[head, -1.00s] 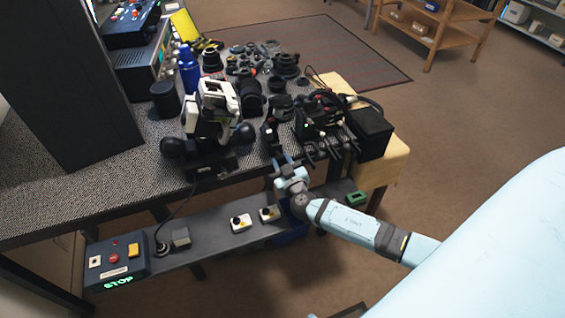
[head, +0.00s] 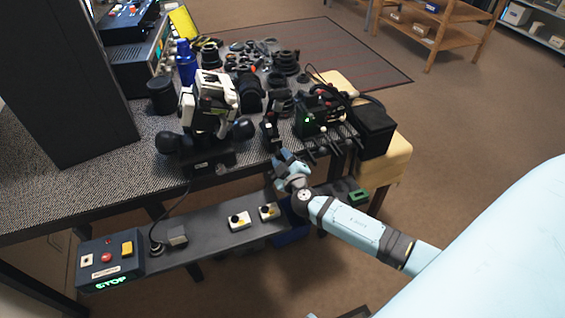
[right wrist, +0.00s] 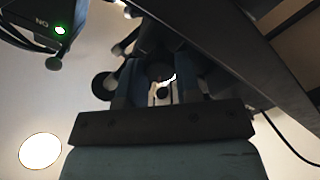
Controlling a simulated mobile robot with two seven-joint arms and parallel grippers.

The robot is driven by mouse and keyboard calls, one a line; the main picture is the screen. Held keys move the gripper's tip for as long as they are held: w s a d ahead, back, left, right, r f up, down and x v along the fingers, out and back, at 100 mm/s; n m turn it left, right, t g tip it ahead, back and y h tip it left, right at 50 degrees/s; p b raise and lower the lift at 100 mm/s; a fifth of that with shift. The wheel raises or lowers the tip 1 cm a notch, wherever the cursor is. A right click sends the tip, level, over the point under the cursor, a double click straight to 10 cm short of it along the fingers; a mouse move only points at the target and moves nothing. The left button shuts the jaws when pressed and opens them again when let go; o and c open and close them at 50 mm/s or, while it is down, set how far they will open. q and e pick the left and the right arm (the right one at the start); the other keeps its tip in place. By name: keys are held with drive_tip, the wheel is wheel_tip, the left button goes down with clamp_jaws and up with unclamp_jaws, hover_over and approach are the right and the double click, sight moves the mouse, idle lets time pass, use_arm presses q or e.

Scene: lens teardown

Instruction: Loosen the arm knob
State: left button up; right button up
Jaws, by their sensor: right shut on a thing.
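My right gripper (head: 282,157) is at the table's front edge, just below a small black upright device (head: 270,133) with a red spot. In the right wrist view its fingers (right wrist: 160,88) are shut on a small dark knob (right wrist: 161,73), which looks like the arm knob. The fingers hide most of the knob, and how far it is turned cannot be told. In the head view the knob is hidden behind the gripper. My left gripper is not in view.
A white and black device with round black knobs (head: 207,125) stands left of the gripper. A black box with a green light (head: 312,121) and levers stands right. Lens parts (head: 262,55) lie behind. A lower shelf (head: 205,232) holds small switch boxes and a STOP panel (head: 110,262).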

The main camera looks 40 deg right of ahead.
drive_tip(key=n, duration=0.2)
drive_tip(key=shift+n+b, duration=0.35)
drive_tip(key=shift+n, duration=0.05)
drive_tip(key=n, duration=0.3)
drive_tip(key=shift+n, duration=0.3)
drive_tip(key=n, duration=0.4)
drive_tip(key=shift+n, duration=0.8)
drive_tip(key=o, duration=0.9)
drive_tip(key=shift+s, duration=0.1)
